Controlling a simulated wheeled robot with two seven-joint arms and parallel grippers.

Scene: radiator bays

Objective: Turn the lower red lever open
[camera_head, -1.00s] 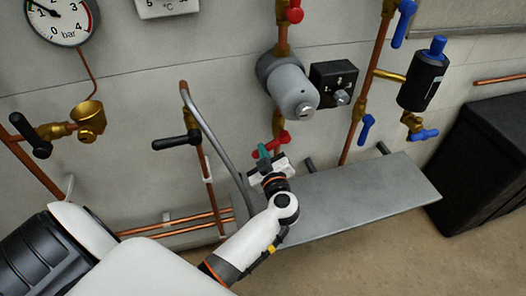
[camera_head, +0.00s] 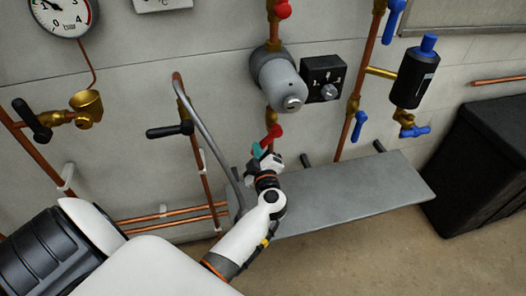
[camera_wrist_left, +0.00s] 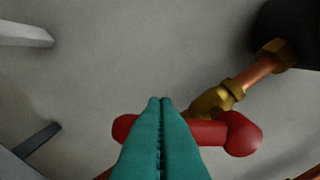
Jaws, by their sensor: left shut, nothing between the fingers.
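The lower red lever (camera_head: 272,136) sits on the brass valve below the grey cylinder. In the head view it slants up to the right. In the left wrist view the lever (camera_wrist_left: 235,134) lies across the picture, at an angle to the copper pipe. My left gripper (camera_head: 257,150) is at the lever, its teal fingers shut with nothing between them. In the left wrist view the fingers (camera_wrist_left: 160,102) cover the lever's middle; I cannot tell whether they touch it. My right gripper is not in view.
The grey cylinder (camera_head: 278,80) and a black dial box (camera_head: 323,78) are above the lever. A grey shelf (camera_head: 345,195) lies below right of it. A bent grey pipe (camera_head: 205,130) runs close on the left. Another red lever (camera_head: 283,10) is higher up.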

